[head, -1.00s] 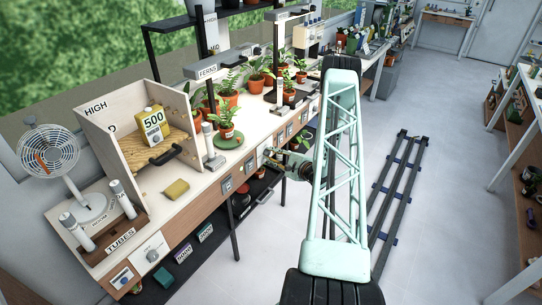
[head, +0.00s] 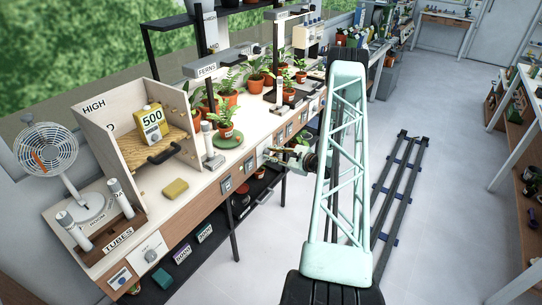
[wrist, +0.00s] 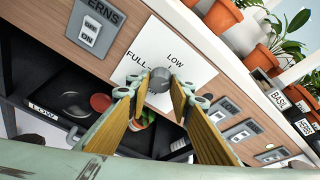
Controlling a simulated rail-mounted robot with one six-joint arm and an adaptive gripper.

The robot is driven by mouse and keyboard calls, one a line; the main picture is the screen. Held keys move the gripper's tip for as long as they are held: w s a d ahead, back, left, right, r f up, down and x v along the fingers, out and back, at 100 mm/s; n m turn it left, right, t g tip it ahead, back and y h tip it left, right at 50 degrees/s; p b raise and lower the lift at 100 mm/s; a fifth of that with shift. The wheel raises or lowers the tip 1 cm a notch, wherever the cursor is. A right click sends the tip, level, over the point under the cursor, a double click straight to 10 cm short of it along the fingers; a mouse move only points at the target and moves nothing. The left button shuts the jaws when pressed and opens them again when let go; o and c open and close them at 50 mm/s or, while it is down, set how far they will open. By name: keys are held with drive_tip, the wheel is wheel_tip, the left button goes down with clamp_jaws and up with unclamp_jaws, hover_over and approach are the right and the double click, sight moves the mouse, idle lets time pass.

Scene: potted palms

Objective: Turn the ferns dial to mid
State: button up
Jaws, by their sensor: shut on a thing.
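The dial (wrist: 159,77) is a grey round knob on a white plate (wrist: 185,50) in the wrist view. The words FULL and LOW show on the plate; any mid mark and the knob's pointer cannot be made out. A sign partly cut off, reading ERNS (wrist: 99,12), is on the panel to its upper left. My gripper (wrist: 157,84) has its two yellow-lined fingers on either side of the knob, shut on it. In the head view my gripper (head: 270,155) is at the bench's front panel, and the dial is too small to tell there.
A switch (wrist: 88,32) is left of the dial plate, and more switches (wrist: 238,133) are to its lower right. Potted plants (head: 226,130) stand on the bench above. A dark shelf (head: 185,265) runs below. The floor to the right is open around the rails (head: 402,190).

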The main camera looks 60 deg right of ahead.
drive_tip(key=shift+d+m+y+b, duration=0.15)
drive_tip(key=shift+m+y+b, duration=0.2)
drive_tip(key=shift+m+y, duration=0.55)
drive_tip(key=shift+d+m+y+b, duration=0.1)
drive_tip(key=shift+m+y+b, duration=0.3)
drive_tip(key=shift+m, duration=0.9)
drive_tip(key=shift+d+f+m+y+b, duration=0.1)
drive_tip(key=shift+m+y+b, duration=0.2)
drive_tip(key=shift+m+y, duration=0.6)
drive_tip(key=shift+d+m+y+b, duration=0.1)
drive_tip(key=shift+m+y+b, duration=0.2)
drive_tip(key=shift+m, duration=1.1)
drive_tip(key=o, duration=0.8)
drive_tip(key=shift+o, duration=0.2)
drive_tip(key=shift+s, duration=0.1)
drive_tip(key=v, duration=1.2)
drive_tip(key=shift+f, duration=0.15)
